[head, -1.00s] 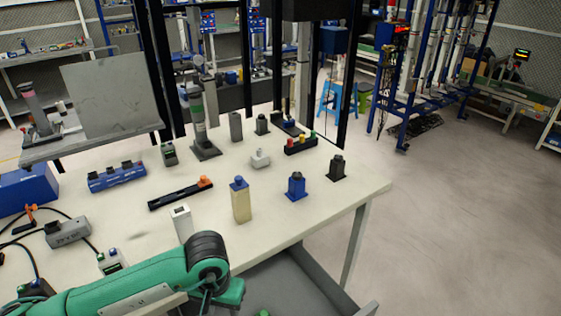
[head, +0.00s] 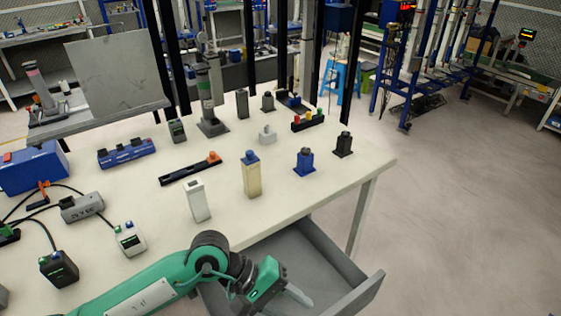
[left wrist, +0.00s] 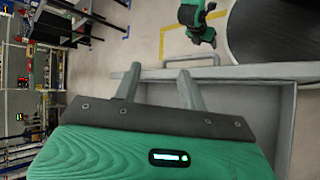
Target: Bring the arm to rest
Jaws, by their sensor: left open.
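My left arm enters the head view from the lower left. Its gripper (head: 296,294) hangs over the open grey drawer (head: 345,258) at the table's front. In the left wrist view the two grey fingers of my left gripper (left wrist: 158,84) stand apart with nothing between them. The drawer's front edge and handle (left wrist: 192,59) show just beyond the fingers; I cannot tell whether they touch. A small green and black arm end (left wrist: 203,28), apparently my right arm's, shows at the top of the wrist view; its jaws are too small to read.
The white table (head: 305,215) holds a white block (head: 198,200), a beige bottle with blue cap (head: 251,175), a blue block (head: 304,162) and a black block (head: 343,145). Cabled boxes stand at left. The floor (head: 460,210) to the right is clear.

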